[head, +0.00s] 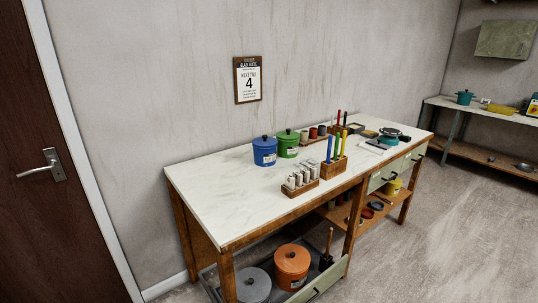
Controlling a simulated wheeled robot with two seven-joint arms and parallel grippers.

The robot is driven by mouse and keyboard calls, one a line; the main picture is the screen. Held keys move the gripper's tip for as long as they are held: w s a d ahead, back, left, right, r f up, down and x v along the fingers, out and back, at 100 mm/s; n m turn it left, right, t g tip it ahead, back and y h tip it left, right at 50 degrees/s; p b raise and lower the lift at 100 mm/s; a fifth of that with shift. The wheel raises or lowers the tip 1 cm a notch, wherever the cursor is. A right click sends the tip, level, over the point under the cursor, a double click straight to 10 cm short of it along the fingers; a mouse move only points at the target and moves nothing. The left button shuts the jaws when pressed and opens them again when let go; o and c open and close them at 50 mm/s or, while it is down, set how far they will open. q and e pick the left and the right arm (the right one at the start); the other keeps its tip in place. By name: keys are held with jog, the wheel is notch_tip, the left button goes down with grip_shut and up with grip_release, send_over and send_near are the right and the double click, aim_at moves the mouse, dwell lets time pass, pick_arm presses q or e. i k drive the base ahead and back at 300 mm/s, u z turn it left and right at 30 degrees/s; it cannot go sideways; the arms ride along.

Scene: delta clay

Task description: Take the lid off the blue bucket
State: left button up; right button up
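The blue bucket (265,155) stands upright on the white-topped workbench (215,195), toward its back edge against the wall. Its blue lid (264,140) sits on top, with a dark knob in the middle. A small pale label is on the bucket's front. Neither my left gripper nor my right gripper shows in the head view.
A green bucket (288,145) stands close to the right of the blue one. A rack of pale cylinders (300,180) and a wooden block with coloured sticks (335,164) stand in front and right. The bench's left end is bare. A door (55,150) is at left.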

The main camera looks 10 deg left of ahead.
aim_at(265, 140)
jog(key=z, duration=0.6)
jog(key=k, duration=0.75)
jog(key=z, duration=0.95)
jog(key=k, duration=0.6)
jog(key=z, duration=0.6)
jog(key=i, duration=1.9)
jog(key=u, duration=0.35)
jog(key=i, duration=1.45)
jog(key=u, duration=1.9)
jog(key=i, duration=0.9)
jog(key=u, duration=0.9)
jog(key=i, duration=0.35)
jog(key=u, duration=0.05)
